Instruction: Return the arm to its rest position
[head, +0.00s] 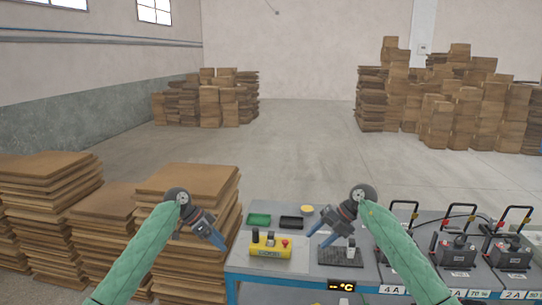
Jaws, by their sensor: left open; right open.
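My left arm, in a green sleeve, comes in from the lower left in the head view. Its gripper (220,241) is open and empty, and shows in front of the cardboard stacks, just left of the blue-edged table (300,278). My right arm comes in from the lower right. Its gripper (314,229) is open with nothing seen between its fingers. It points left and down above the table, near a dark block (340,255) with a pale upright part. Whether the fingertips touch anything cannot be told. Both forearms slant upward.
Several battery units (458,252) stand at right. A display (341,285) is on the front edge. Cardboard stacks (188,180) crowd the left.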

